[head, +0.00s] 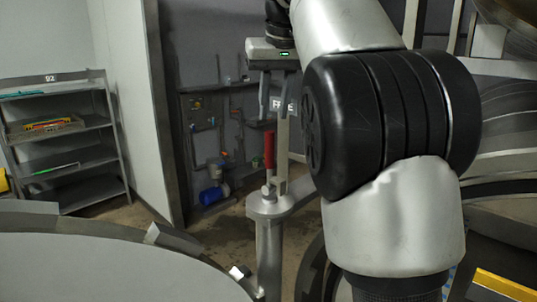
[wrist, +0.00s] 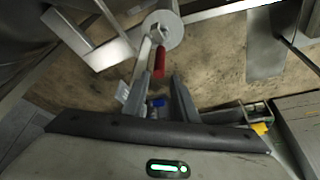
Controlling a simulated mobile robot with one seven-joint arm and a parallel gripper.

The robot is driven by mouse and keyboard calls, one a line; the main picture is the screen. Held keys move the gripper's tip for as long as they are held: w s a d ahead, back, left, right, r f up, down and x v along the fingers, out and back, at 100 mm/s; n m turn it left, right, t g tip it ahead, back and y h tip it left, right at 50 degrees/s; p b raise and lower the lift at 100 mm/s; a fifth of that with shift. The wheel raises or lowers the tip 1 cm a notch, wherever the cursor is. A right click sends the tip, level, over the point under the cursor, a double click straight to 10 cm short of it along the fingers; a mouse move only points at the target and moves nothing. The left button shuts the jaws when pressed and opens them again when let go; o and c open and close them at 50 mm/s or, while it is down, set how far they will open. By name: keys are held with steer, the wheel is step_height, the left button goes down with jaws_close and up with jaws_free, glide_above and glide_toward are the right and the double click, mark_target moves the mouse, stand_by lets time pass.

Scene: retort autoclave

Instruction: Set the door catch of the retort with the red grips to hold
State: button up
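The door catch has an upright red grip (head: 269,150) on top of a grey post (head: 268,235). In the wrist view the red grip (wrist: 160,62) shows beside the round post head (wrist: 165,32). A sign reading FREE (head: 290,106) is just behind my gripper, partly hidden by it. My gripper (head: 273,112) points down above the red grip. In the wrist view its two fingers (wrist: 161,80) stand apart with nothing held between them. A gap seems to remain between the fingertips and the grip. My arm hides what lies right of the post.
A large round grey metal surface (head: 90,270) fills the lower left. A shelf rack (head: 70,160) marked 92 stands at the far left, beside a pale wall panel (head: 125,90). Large curved metal parts (head: 505,125) are at the right. Open floor (head: 205,238) lies behind the post.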

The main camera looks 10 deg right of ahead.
mark_target(268, 154)
steer(key=x, duration=1.4)
steer(key=shift+w+f, duration=0.1)
steer(key=shift+f, duration=0.3)
jaws_close()
